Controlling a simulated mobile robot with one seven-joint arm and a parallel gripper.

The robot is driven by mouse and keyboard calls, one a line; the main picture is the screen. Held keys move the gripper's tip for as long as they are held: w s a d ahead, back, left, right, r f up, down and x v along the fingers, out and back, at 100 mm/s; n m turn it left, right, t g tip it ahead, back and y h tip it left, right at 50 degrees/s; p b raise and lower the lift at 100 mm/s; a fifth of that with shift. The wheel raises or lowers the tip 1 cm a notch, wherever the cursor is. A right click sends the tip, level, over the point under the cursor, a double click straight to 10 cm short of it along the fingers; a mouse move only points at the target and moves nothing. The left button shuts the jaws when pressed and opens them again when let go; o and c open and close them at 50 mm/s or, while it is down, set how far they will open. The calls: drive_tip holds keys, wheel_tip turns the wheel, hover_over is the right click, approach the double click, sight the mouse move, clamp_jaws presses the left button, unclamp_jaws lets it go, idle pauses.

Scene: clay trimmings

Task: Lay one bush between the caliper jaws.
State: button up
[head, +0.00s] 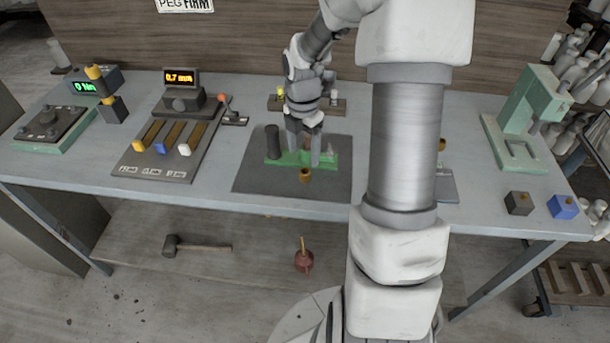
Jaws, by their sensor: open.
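My gripper (304,154) points down, open, over a green fixture (328,163) on a dark mat. Its fingers overlap the fixture in the picture; whether they touch it I cannot tell. A small brass-coloured ring, which looks like a bush (305,175), is at the front edge of the fixture, just below the fingers in the picture. Another brass-coloured piece (442,145) shows partly behind my arm, at the right. Caliper jaws cannot be made out for sure. A display reading 0.7 mm (181,78) stands at the back left.
The dark mat (258,180) lies mid-bench, with a dark cylinder (273,141) left of the fixture. A slotted board (165,150) with coloured knobs is at left. A green press (525,115), a dark block (518,203) and a blue block (563,207) stand at right. My arm hides the bench's right-middle.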

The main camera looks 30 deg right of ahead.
sight(305, 168)
drive_tip(key=f, duration=0.2)
drive_tip(key=s+f, duration=0.1)
drive_tip(key=f, duration=0.1)
drive_tip(key=shift+a+f+b, duration=0.1)
drive_tip(key=shift+f+b, duration=0.05)
drive_tip(key=shift+b, duration=0.25)
drive_tip(key=shift+w+f, duration=0.1)
drive_tip(key=shift+f, duration=0.45)
clamp_jaws()
